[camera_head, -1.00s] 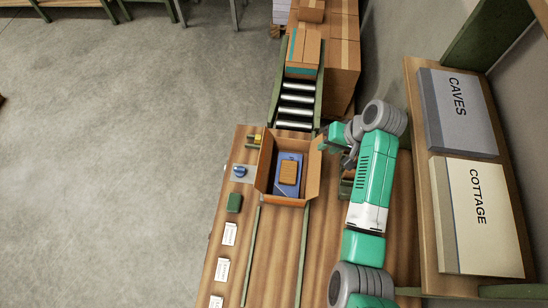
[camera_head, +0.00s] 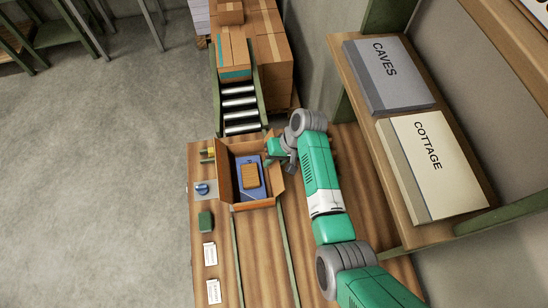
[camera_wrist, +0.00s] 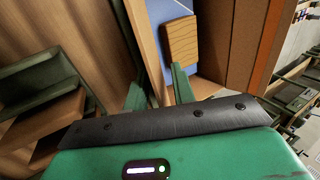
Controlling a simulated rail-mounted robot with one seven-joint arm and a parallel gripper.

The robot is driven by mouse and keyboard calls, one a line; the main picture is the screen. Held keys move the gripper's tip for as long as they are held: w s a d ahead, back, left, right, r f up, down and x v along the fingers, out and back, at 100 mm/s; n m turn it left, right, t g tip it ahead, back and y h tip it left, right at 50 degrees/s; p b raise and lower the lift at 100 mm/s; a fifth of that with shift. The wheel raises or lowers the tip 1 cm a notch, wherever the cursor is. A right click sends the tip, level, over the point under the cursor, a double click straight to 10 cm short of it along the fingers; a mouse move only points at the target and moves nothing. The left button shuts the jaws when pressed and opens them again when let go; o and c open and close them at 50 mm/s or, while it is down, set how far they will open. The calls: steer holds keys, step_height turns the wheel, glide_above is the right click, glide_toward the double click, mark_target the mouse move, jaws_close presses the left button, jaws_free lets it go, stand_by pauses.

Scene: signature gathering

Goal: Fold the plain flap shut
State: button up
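An open cardboard box (camera_head: 222,186) stands on the wooden bench, its flaps spread outward. Inside it lie a blue item (camera_head: 246,190) and a tan block (camera_head: 250,176) on top. The right flap (camera_head: 277,178) leans outward and looks plain. My gripper (camera_head: 281,158) is at the box's right side, by the far end of this flap. In the wrist view my gripper's green fingers (camera_wrist: 158,90) stand apart, with a cardboard panel edge (camera_wrist: 147,45) running between them. The tan block (camera_wrist: 182,40) shows just beyond. Contact with the panel is not clear.
A roller conveyor (camera_head: 240,108) with stacked cartons lies behind the box. A blue-handled tool (camera_head: 201,188), a green block (camera_head: 206,221) and white cards (camera_head: 210,254) sit along the left bench edge. A shelf with CAVES (camera_head: 388,75) and COTTAGE (camera_head: 430,165) boxes stands right.

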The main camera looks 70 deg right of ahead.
jaws_close()
